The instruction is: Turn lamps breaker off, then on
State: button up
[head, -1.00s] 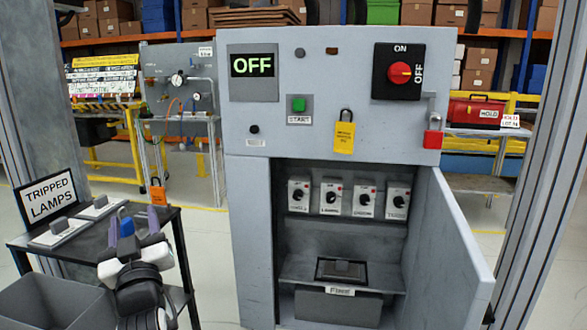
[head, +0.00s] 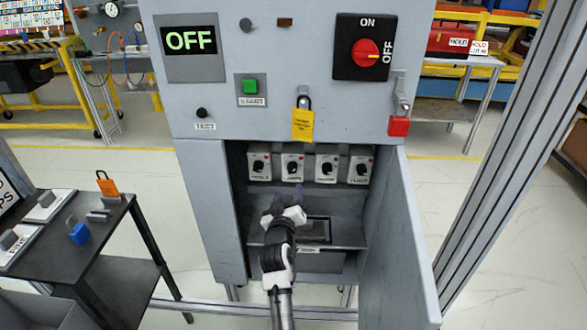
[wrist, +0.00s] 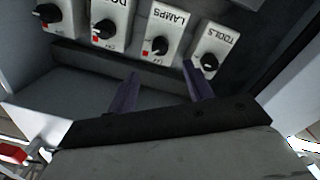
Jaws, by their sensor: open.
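The lamps breaker (head: 293,166) is a light box with a black knob, second from left in the row inside the open cabinet. In the wrist view it appears upside down, labelled LAMPS (wrist: 168,25), with its knob and a small red mark near the lower edge. My gripper (head: 284,198) is inside the cabinet opening, just below the breaker row. Its two purple fingers (wrist: 163,88) are apart with nothing between them, short of the LAMPS and TOOLS boxes. The tools breaker (wrist: 211,52) is beside it, at right in the wrist view.
The cabinet door (head: 395,240) stands open at right. A shelf with a dark tray (head: 316,231) lies below the breakers. The panel above has an OFF display (head: 190,41), a green button (head: 250,86) and a red main switch (head: 365,53). A side table (head: 85,262) holds padlocks at left.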

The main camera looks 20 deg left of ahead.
aim_at(293, 171)
jog(key=p+x, duration=0.1)
jog(key=x, duration=0.9)
jog(key=shift+w+p, duration=0.35)
jog(key=shift+a, duration=0.1)
jog(key=c, duration=1)
jog(key=shift+o, duration=0.2)
jog(key=n, duration=0.4)
jog(key=shift+n, duration=0.3)
jog(key=shift+n+p, duration=0.3)
jog(key=shift+n, duration=2)
